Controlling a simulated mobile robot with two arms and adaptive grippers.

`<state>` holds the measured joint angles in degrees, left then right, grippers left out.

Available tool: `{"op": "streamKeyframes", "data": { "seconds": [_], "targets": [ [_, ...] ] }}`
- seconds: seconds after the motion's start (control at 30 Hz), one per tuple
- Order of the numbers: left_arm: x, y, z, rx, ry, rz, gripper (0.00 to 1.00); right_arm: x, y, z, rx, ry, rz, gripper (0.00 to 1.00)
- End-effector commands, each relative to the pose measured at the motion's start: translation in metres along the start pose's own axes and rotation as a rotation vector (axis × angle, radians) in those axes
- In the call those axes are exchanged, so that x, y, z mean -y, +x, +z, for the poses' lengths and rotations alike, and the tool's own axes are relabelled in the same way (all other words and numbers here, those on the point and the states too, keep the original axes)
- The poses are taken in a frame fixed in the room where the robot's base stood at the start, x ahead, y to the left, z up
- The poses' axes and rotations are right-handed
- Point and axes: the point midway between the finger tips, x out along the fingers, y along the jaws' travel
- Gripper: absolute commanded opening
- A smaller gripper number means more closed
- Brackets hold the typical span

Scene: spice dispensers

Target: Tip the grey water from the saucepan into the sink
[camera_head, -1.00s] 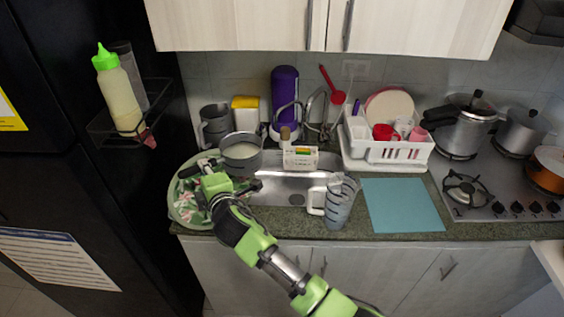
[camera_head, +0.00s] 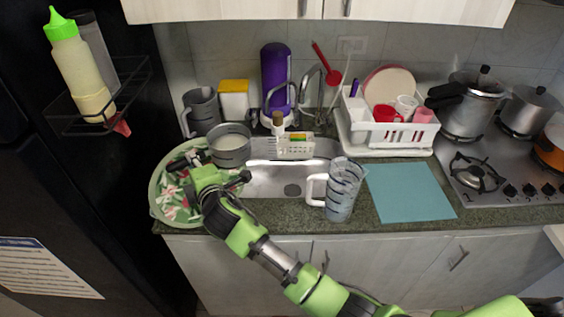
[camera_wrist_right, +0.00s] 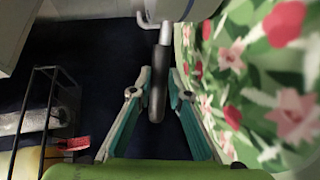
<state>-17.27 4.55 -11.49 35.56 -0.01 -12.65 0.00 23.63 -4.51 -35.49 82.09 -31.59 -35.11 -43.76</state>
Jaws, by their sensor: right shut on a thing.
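The grey saucepan (camera_head: 230,158) is at the left end of the steel sink (camera_head: 310,178), near the back edge of the floral tray. It looks level, with pale grey liquid (camera_head: 229,143) inside. My right gripper (camera_head: 186,161) is over the tray, left of the pan, and is shut on its black handle. In the right wrist view the handle (camera_wrist_right: 158,90) lies between the fingers (camera_wrist_right: 156,100), and part of the pan (camera_wrist_right: 165,8) shows at the top. I cannot tell whether the pan touches the counter. My left gripper is not in view.
The floral tray (camera_head: 158,197) lies under my right gripper. A grey jug (camera_head: 201,110) stands behind the pan. The faucet (camera_head: 308,85), a sponge caddy (camera_head: 296,150) and a clear measuring jug (camera_head: 343,190) surround the sink. A black fridge with a bottle rack (camera_head: 90,125) stands left.

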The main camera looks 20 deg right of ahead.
Motion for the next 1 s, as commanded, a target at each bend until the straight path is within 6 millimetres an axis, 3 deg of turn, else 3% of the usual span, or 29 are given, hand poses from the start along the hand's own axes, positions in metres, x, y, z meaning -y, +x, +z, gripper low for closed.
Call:
{"op": "streamKeyframes", "data": {
  "seconds": [0.47,0.7,1.0],
  "targets": [
    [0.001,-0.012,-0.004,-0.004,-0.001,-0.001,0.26,-0.038,-0.013,0.018,-0.041,0.161,0.056,0.00],
    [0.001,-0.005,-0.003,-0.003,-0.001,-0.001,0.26,-0.044,-0.018,0.034,-0.067,0.269,0.081,0.00],
    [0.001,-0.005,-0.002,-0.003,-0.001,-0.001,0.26,-0.048,-0.020,0.040,-0.076,0.306,0.089,0.00]
  ]
}}
